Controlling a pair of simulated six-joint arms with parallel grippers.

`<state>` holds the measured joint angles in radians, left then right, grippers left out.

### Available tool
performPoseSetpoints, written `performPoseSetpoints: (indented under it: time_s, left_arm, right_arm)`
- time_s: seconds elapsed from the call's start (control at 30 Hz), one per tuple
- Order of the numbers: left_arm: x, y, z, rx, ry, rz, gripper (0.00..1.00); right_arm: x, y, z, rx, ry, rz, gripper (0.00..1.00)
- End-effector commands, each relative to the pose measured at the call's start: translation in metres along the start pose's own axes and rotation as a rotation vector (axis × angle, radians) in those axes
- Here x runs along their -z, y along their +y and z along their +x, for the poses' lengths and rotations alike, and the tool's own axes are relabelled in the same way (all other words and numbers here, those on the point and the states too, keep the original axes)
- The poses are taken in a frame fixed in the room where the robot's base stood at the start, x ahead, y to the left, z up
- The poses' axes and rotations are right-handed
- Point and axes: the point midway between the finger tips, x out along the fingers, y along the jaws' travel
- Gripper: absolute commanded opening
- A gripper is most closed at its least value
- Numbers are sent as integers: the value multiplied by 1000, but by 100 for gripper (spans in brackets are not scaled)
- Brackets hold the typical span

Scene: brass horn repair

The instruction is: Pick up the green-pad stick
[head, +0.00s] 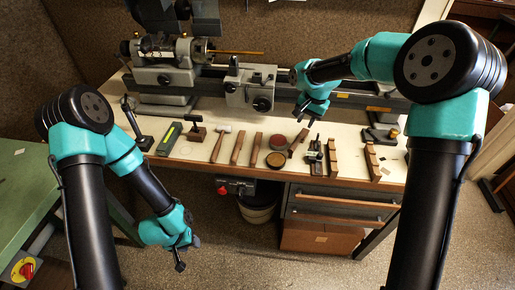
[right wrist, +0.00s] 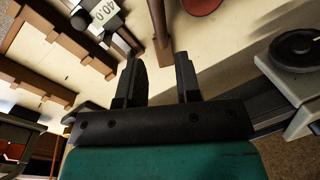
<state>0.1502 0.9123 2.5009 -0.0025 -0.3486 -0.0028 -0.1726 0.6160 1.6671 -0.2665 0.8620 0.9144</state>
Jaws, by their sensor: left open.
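My right gripper (head: 307,117), also in the right wrist view (right wrist: 158,62), is open and empty above the bench. My left gripper (head: 181,264) is open and empty, low in front of the bench.
A dark green block (head: 169,138), a mallet (head: 220,144), a red disc (head: 277,141) and a round tin (head: 276,160) lie nearby. A digital gauge (head: 316,158) and stepped wooden blocks (head: 332,158) stand to the right. A lathe (head: 250,87) runs along the back.

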Motion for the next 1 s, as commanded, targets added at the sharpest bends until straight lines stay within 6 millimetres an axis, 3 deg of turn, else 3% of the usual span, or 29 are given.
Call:
performPoseSetpoints:
  time_s: [0.37, 0.63, 0.87, 1.0]
  left_arm:
    - [0, 0, 0, 0, 0, 0, 43]
    - [0, 0, 0, 0, 0, 0, 43]
    - [0, 0, 0, 0, 0, 0, 43]
    - [0, 0, 0, 0, 0, 0, 43]
  right_arm:
    - [0, 0, 0, 0, 0, 0, 32]
    - [0, 0, 0, 0, 0, 0, 57]
    - [-1, -1, 0, -1, 0, -3, 57]
    - [-10, -20, -2, -16, -1, -47, 57]
